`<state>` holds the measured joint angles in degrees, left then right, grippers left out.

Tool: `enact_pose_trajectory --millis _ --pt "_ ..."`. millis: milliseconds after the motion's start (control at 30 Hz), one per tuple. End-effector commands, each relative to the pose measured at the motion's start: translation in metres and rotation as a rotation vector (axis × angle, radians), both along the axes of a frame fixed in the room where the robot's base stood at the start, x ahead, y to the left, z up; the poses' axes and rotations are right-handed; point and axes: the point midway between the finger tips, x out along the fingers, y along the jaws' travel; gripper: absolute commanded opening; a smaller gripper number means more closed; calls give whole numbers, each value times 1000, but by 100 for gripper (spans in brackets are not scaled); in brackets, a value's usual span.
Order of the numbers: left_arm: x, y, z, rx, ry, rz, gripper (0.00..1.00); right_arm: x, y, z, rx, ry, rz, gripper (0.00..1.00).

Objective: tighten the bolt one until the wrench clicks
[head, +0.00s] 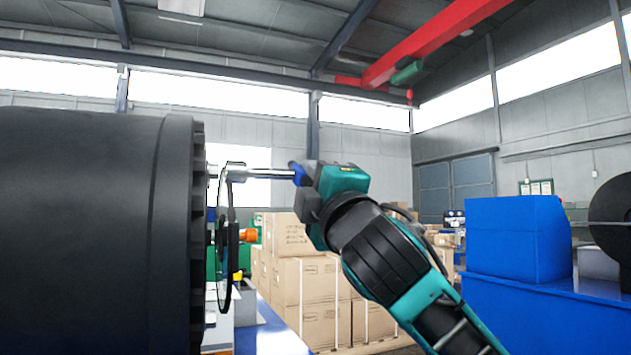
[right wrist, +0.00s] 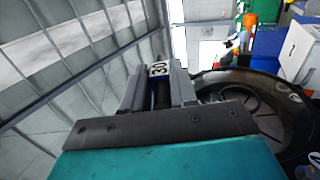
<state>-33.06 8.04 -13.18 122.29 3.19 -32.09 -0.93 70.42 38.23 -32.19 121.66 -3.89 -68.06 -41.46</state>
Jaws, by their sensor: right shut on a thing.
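My right gripper (head: 303,173) is shut on the blue handle of a wrench (head: 262,172). The chrome shaft lies about level and points left. Its head (head: 236,171) is at the face of a large black cylinder (head: 95,220), by a short metal piece sticking out of it. I cannot tell whether the head is fully seated on a bolt, or which bolt that is. In the right wrist view my gripper (right wrist: 158,88) has a wrench end marked 30 (right wrist: 158,69) between its fingers. My left gripper is not in view.
A dark round disc (head: 228,250) stands edge-on beside the cylinder's face, below the wrench, with an orange part (head: 248,235) near it. Stacked cardboard boxes (head: 310,285) stand behind. A blue block (head: 517,238) is at the right. The space above the wrench is clear.

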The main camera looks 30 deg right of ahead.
Motion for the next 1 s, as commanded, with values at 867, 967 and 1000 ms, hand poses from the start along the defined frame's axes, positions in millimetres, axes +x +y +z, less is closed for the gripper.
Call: enact_pose_trajectory --millis 867,967,1000 --pt "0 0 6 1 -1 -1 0 0 19 1 1 -4 0 0" --pt "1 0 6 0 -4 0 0 0 18 1 1 -3 0 0" --pt "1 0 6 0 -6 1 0 0 18 1 1 -3 0 0"
